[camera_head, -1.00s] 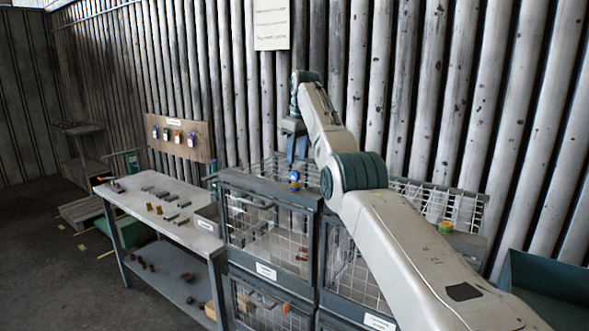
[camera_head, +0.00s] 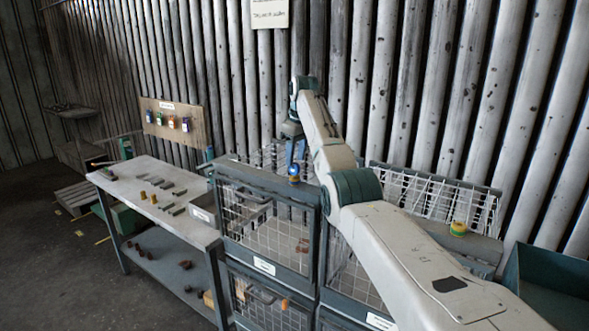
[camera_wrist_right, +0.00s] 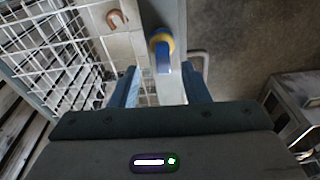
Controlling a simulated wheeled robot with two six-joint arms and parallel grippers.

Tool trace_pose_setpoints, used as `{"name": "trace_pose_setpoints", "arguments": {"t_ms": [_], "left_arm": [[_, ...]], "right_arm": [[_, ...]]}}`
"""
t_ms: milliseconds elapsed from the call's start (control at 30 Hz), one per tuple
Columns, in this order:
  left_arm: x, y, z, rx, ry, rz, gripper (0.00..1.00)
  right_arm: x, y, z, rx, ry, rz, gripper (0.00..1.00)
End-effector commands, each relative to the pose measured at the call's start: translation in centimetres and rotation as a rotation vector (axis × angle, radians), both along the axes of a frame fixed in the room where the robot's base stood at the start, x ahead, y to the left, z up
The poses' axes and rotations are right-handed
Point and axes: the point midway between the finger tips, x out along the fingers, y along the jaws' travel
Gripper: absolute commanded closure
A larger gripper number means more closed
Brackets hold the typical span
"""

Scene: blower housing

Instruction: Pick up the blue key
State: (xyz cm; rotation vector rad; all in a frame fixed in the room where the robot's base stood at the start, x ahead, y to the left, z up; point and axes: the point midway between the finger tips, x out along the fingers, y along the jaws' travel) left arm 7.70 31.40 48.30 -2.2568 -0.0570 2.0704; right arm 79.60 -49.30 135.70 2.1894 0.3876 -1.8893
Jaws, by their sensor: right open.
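A blue key with a round head in a yellow ring (camera_head: 294,172) sits on the top front edge of the wire cage. It also shows in the right wrist view (camera_wrist_right: 162,52), just beyond the fingers and roughly centred between them. My right gripper (camera_head: 296,152) points down just above it, with open, empty blue fingers. In the right wrist view my right gripper (camera_wrist_right: 163,85) has its fingers spread on both sides below the key. Whether they touch it I cannot tell. My left gripper is not in view.
Wire cages (camera_head: 268,187) stand stacked below the right gripper. A workbench (camera_head: 140,184) with several small blocks is at left, with a board of coloured tags (camera_head: 171,122) behind it. A yellow-green round item (camera_head: 458,229) sits at right. A ribbed wall stands close behind.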

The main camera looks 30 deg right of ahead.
Motion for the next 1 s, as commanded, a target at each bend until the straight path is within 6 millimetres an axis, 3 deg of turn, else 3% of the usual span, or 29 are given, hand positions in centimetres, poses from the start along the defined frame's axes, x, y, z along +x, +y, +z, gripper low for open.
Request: {"name": "trace_pose_setpoints", "arguments": {"t_ms": [100, 167, 333, 600, 800, 1000], "left_arm": [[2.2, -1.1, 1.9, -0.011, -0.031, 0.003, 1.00], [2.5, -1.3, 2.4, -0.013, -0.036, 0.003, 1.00], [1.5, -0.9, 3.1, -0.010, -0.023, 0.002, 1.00], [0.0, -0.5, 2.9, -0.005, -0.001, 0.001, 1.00], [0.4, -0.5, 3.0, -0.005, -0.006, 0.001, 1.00], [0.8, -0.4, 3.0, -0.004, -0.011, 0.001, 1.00]], "right_arm": [[0.1, 0.0, -1.0, -0.001, 0.002, 0.000, 0.58], [0.1, 0.0, -1.6, -0.001, 0.003, 0.000, 0.58], [0.4, 0.2, -3.6, 0.000, 0.001, 0.001, 0.58], [0.4, 0.2, -4.0, 0.000, -0.001, 0.001, 0.58], [0.4, 0.2, -4.0, 0.000, 0.000, 0.001, 0.97], [0.4, 0.2, -4.0, 0.000, -0.001, 0.001, 1.00]]}}
